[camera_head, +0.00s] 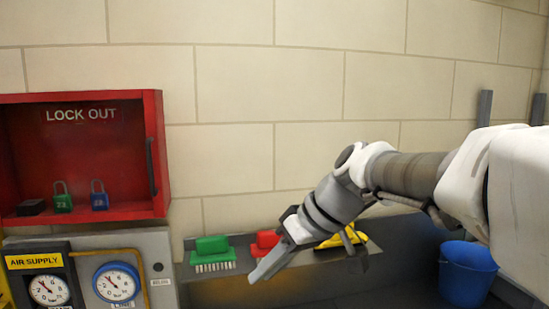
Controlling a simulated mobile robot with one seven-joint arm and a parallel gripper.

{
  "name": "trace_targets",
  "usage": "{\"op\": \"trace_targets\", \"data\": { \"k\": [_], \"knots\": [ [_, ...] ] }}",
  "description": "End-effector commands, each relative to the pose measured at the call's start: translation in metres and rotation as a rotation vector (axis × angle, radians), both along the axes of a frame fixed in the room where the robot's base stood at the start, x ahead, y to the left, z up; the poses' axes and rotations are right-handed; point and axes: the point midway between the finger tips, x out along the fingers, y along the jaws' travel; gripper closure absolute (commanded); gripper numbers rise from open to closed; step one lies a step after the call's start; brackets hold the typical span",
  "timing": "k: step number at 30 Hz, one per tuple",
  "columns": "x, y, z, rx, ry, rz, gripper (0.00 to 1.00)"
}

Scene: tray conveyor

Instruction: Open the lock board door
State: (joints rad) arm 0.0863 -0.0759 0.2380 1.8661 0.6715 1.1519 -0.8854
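The red lock board (155,115) with LOCK OUT lettering hangs on the wall at the left. Its inside shows, with a green padlock (62,198), a blue padlock (99,196) and a dark block (31,207) on the bottom. A dark upright handle (151,166) is on its right side. I cannot tell whether a clear door covers the front. My gripper (305,268) is to the right of and below the board, well apart from the handle. Its fingers point downward and look spread, with nothing seen between them.
A gauge panel (160,262) labelled AIR SUPPLY stands below the board. A green brush (212,246), a red brush (266,241) and a yellow brush (345,241) are behind my gripper along the wall. A blue bucket (466,275) is at the right. The wall right of the board is clear.

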Motion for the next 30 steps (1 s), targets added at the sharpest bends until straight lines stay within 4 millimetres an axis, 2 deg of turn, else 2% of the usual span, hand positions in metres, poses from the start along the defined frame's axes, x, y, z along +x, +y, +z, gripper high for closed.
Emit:
{"op": "trace_targets", "data": {
  "k": [1, 6, 12, 18, 21, 26, 30],
  "knots": [
    [0.014, 0.014, 0.011, 0.053, -0.009, 0.063, 0.73],
    [0.052, 0.058, 0.044, 0.255, -0.087, 0.265, 0.73],
    [0.097, 0.091, 0.088, 0.529, -0.24, 0.449, 0.73],
    [0.135, 0.1, 0.125, 0.76, -0.415, 0.538, 0.73],
    [0.146, 0.099, 0.136, 0.829, -0.479, 0.553, 0.73],
    [0.153, 0.1, 0.144, 0.879, -0.529, 0.563, 0.73],
    [0.152, 0.114, 0.145, 0.883, -0.531, 0.566, 0.73]
  ]
}}
